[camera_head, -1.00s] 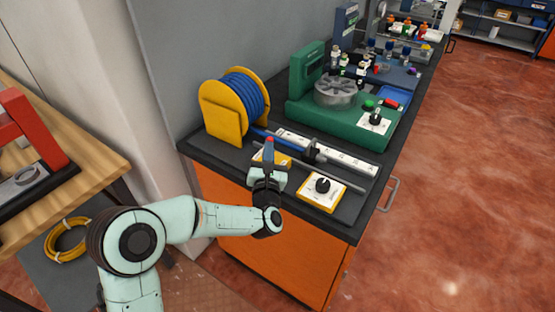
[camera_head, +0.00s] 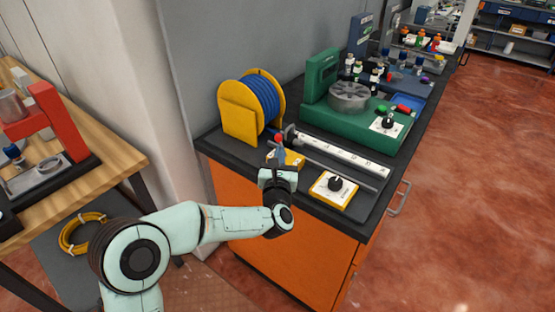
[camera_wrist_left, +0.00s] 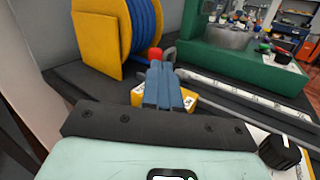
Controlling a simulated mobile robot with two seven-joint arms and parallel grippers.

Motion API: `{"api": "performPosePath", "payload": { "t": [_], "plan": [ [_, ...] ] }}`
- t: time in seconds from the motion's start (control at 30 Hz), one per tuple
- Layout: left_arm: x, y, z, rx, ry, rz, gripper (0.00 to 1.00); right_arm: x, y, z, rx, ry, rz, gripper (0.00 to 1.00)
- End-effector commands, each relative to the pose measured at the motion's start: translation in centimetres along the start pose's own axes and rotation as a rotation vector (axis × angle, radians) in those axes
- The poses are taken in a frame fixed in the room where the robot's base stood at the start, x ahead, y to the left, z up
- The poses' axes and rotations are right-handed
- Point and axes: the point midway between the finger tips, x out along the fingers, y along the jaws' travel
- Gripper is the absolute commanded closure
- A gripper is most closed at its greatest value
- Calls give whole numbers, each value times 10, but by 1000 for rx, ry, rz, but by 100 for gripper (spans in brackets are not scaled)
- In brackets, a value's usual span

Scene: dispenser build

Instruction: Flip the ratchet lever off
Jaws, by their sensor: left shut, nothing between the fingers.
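The ratchet unit is a low yellow box (camera_head: 295,158) on the dark bench top, behind my left gripper. A red lever knob (camera_head: 278,136) shows just beyond my left gripper (camera_head: 276,154). In the left wrist view the red knob (camera_wrist_left: 155,53) stands directly past the tips of my blue-grey fingers (camera_wrist_left: 157,72), which are shut together with nothing between them. Whether they touch the lever is unclear. The fingers hide the lever's shaft and much of the yellow box (camera_wrist_left: 137,95). My right gripper is out of view.
A yellow spool of blue wire (camera_head: 240,110) stands just left of the lever. A white ruler strip (camera_head: 345,154) and grey rod run rightward. A dial box (camera_head: 333,189) sits at the front edge. A green machine (camera_head: 350,121) stands behind.

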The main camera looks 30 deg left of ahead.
Motion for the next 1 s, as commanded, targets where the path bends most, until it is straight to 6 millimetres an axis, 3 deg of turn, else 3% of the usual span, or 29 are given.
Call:
{"api": "performPosePath", "payload": {
  "t": [0.3, 0.43, 0.63, 1.0],
  "plan": [
    [-68, -1, 6, 2, -2, -4, 100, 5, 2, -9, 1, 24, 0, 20],
    [-87, -2, 6, 2, -1, -4, 100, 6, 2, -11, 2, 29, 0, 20],
    [-99, 0, 7, 0, 1, -1, 100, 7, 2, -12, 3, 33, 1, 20],
    [-99, 0, 7, 0, 0, -1, 100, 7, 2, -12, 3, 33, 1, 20]
  ]
}}
